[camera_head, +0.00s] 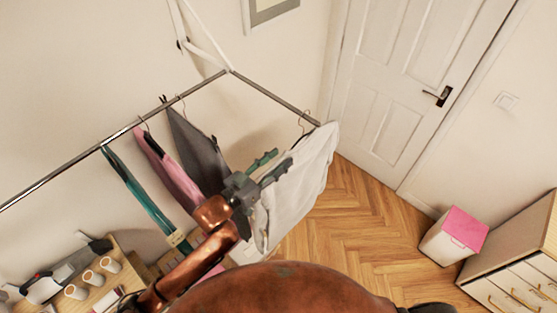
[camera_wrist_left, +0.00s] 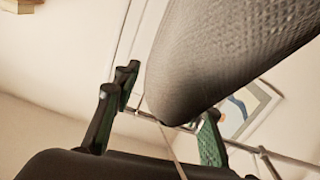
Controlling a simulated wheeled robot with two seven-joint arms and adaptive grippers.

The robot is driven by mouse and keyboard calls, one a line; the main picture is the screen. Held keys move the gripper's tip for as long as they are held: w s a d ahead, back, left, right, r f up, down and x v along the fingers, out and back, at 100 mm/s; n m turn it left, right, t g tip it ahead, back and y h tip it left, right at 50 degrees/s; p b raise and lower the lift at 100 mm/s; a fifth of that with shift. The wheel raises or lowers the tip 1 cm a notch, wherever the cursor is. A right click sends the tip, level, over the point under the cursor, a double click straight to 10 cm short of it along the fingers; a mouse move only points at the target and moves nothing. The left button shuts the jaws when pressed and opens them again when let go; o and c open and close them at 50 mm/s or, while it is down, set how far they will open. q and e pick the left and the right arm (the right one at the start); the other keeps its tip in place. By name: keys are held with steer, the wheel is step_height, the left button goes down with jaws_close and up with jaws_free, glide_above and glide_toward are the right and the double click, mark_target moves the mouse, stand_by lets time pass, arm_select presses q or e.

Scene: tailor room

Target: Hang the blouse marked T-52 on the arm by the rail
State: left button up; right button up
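A white blouse (camera_head: 302,185) hangs from a hanger whose hook (camera_head: 305,118) is at the outer end of the short arm (camera_head: 272,95) by the rail. No T-52 mark is readable on it. My left gripper (camera_head: 275,165) is beside the blouse's left side, its fingers apart with nothing clearly held. In the left wrist view its fingers (camera_wrist_left: 160,125) are spread wide, and grey-looking cloth (camera_wrist_left: 215,50) fills the space above and between them. I cannot tell which garment that cloth is. My right gripper is not in view.
The long rail (camera_head: 75,160) holds a teal garment (camera_head: 130,185), a pink one (camera_head: 168,170) and a dark grey one (camera_head: 198,150). A shelf with white cups (camera_head: 92,276) stands lower left.

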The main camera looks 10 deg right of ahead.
arm_select(q)
steer(key=shift+a, duration=0.1)
steer(key=v, duration=1.2)
